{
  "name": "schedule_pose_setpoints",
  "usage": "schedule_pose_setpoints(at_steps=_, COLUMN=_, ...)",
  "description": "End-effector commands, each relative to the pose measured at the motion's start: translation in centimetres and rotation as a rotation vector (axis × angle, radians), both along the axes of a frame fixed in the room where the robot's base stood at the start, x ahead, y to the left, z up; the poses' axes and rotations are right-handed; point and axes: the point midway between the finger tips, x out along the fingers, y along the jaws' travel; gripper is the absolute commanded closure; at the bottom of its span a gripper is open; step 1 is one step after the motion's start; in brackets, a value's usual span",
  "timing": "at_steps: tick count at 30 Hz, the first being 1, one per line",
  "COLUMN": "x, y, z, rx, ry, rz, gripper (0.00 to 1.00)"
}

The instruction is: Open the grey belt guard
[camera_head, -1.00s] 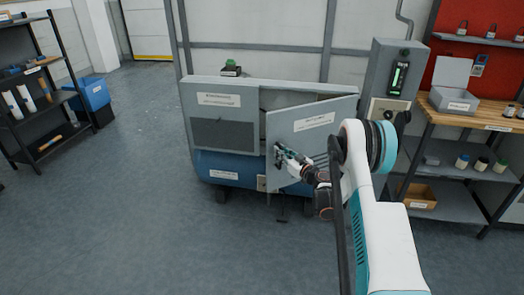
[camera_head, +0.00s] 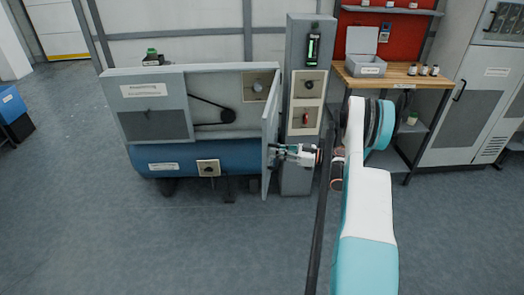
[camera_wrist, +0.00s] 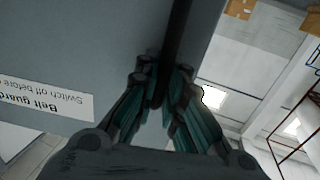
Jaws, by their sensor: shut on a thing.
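The grey belt guard (camera_head: 269,125) is a hinged panel on the front of the grey-and-blue machine. It stands swung out wide and shows nearly edge-on in the head view. Behind it the black belt (camera_head: 228,117) and its pulley are uncovered. In the wrist view the guard (camera_wrist: 70,45) fills the upper left, with its upside-down "Belt guard" label. My gripper (camera_head: 277,152) is at the guard's outer face, on its right side. In the wrist view my gripper (camera_wrist: 160,97) has its fingers closed around the dark bar handle (camera_wrist: 179,35). The handle is hidden in the head view.
A grey control column (camera_head: 299,175) with a green-lit display stands close to the right of the guard. A wooden-topped workbench (camera_head: 436,84) is farther right, beside grey cabinets. The floor (camera_head: 90,235) in front of the machine is clear.

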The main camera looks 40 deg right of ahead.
Motion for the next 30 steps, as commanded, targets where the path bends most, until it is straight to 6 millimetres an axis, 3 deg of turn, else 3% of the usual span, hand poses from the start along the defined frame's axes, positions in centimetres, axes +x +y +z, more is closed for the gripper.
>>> schedule_pose_setpoints(at_steps=6, x=-0.95, y=-1.24, z=0.49, rx=0.007, ry=-0.005, rz=-0.002, gripper=1.0)
schedule_pose_setpoints(at_steps=17, x=-0.97, y=-1.45, z=0.56, rx=0.008, ry=-0.005, rz=-0.005, gripper=1.0)
schedule_pose_setpoints(at_steps=18, x=-0.97, y=-1.46, z=0.57, rx=0.008, ry=-0.005, rz=-0.005, gripper=0.86)
schedule_pose_setpoints(at_steps=21, x=-0.95, y=-1.44, z=0.58, rx=0.008, ry=-0.005, rz=-0.005, gripper=0.69)
schedule_pose_setpoints(at_steps=30, x=-0.97, y=-1.36, z=0.33, rx=0.005, ry=-0.002, rz=-0.003, gripper=0.69)
